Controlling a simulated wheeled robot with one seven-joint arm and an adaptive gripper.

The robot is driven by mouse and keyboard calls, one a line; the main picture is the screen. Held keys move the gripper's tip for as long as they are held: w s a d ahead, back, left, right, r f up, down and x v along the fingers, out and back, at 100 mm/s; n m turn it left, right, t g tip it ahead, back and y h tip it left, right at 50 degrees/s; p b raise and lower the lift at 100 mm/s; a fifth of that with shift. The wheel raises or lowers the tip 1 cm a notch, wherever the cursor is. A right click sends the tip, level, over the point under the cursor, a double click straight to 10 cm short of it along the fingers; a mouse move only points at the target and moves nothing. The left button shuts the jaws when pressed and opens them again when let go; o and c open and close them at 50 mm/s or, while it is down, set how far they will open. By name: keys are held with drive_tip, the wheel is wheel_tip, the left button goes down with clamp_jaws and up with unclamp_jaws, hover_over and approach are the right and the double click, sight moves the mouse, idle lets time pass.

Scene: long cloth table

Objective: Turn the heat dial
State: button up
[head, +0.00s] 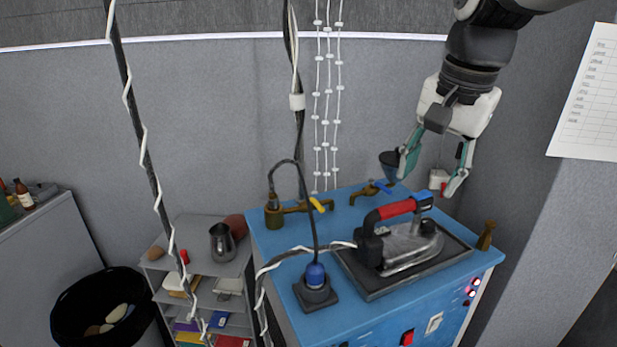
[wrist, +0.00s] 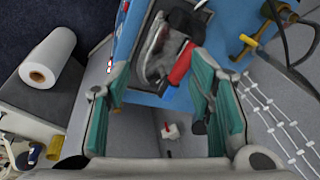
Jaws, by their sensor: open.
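The iron (head: 410,250) has a red handle (head: 397,209) and rests on a dark plate (head: 375,286) on the blue station top. No heat dial can be made out for certain in either view. A small blue part (head: 423,197) shows at the handle's right end. My gripper (head: 428,181) is open and empty, above the back right of the station, behind and above the iron. In the wrist view, the open fingers (wrist: 160,78) spread on either side, with the iron (wrist: 165,52) and its red handle (wrist: 182,62) beyond them.
Brass taps (head: 300,207) line the back edge. Lit buttons (head: 471,292) and a red switch (head: 407,337) are on the front. Cords hang at left.

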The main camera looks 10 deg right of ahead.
drive_tip(key=w+d+f+m+g, duration=0.1)
drive_tip(key=w+d+f+m, duration=0.1)
drive_tip(key=w+d+m, duration=0.35)
drive_tip(key=m+g+b, duration=0.2)
drive_tip(key=m, duration=0.3)
approach(429, 221)
wheel_tip(429, 221, down, 9)
drive_tip(key=shift+s+r+p, duration=0.15)
drive_tip(key=shift+p, duration=0.9)
drive_tip(key=shift+c, duration=0.4)
clamp_jaws()
